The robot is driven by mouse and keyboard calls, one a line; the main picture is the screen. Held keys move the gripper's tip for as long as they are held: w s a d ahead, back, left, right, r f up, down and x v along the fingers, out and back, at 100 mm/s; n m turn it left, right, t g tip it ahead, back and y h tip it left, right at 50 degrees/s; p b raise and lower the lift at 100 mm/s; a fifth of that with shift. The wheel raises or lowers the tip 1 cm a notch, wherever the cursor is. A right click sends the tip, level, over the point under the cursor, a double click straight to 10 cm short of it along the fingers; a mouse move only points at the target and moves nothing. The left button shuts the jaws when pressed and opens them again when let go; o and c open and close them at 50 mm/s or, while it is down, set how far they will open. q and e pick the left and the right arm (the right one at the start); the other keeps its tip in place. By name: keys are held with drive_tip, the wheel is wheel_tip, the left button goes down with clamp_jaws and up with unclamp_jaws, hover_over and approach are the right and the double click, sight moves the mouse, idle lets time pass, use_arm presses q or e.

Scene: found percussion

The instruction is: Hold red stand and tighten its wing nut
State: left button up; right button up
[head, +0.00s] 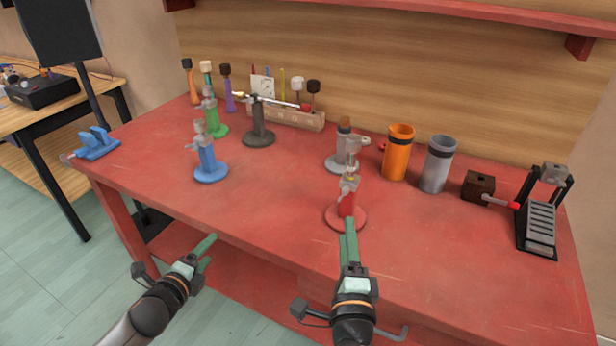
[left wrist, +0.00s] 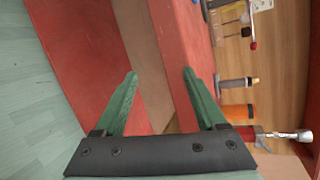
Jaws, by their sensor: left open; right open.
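The red stand (head: 346,206) is upright on the red workbench near its front edge, with a round red base and a grey metal top. Its wing nut (head: 349,184) seems to be among the grey parts above the red post; its exact shape is too small to tell. My right gripper (head: 349,226) is open, its green fingers reaching to the stand's near side; I cannot tell whether they touch it. My left gripper (head: 207,250) is open and empty, in front of the bench edge, well left of the stand. Its fingers also show in the left wrist view (left wrist: 160,75).
A blue stand (head: 209,165), green stand (head: 214,122), dark stand (head: 259,130) and grey stand (head: 338,160) stand farther back. An orange cup (head: 398,155), grey cup (head: 437,165) and black pedal (head: 538,225) are to the right. Bench surface between blue and red stands is clear.

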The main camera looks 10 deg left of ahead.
use_arm(q)
drive_tip(key=w+a+r+m+t, duration=0.25)
drive_tip(key=w+r+m, duration=0.25)
drive_tip(key=r, duration=0.3)
drive_tip(key=m+g+h, duration=0.1)
drive_tip(key=m+h, duration=0.8)
drive_tip(key=m, duration=0.7)
approach(349, 147)
drive_tip(key=x, duration=0.9)
drive_tip(key=shift+w+d, duration=0.15)
drive_tip(key=shift+w, duration=0.15)
clamp_jaws()
